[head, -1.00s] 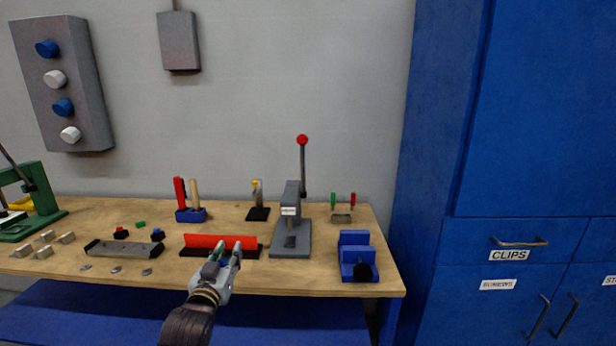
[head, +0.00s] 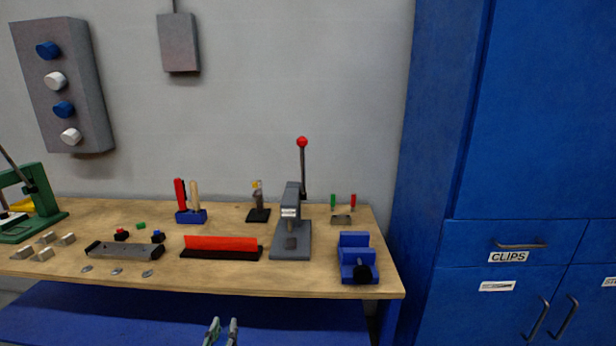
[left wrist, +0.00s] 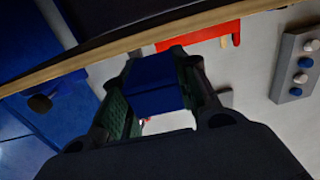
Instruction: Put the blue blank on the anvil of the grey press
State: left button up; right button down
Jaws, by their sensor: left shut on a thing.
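My left gripper (head: 220,328) is at the bottom of the head view, below the bench's front edge in the picture; only its fingertips show. In the left wrist view, its two green-padded fingers (left wrist: 158,100) are shut on the blue blank (left wrist: 155,82), a block held between them. The blank cannot be made out in the head view. The grey press (head: 293,205) stands on the bench, its lever with a red knob pointing up. Its anvil (head: 291,243) is low at the front and looks bare. My right gripper is not in view.
The wooden bench (head: 220,284) carries a red bar on a black base (head: 220,244) left of the press and a blue vise (head: 357,262) to its right. A grey tray (head: 124,250) and a green press (head: 35,205) are farther left. Blue cabinets (head: 540,130) stand at right.

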pick_arm(q)
jog(key=s+f, duration=0.3)
jog(key=f, duration=0.1)
jog(key=shift+s+f, duration=0.3)
jog(key=shift+s, duration=0.05)
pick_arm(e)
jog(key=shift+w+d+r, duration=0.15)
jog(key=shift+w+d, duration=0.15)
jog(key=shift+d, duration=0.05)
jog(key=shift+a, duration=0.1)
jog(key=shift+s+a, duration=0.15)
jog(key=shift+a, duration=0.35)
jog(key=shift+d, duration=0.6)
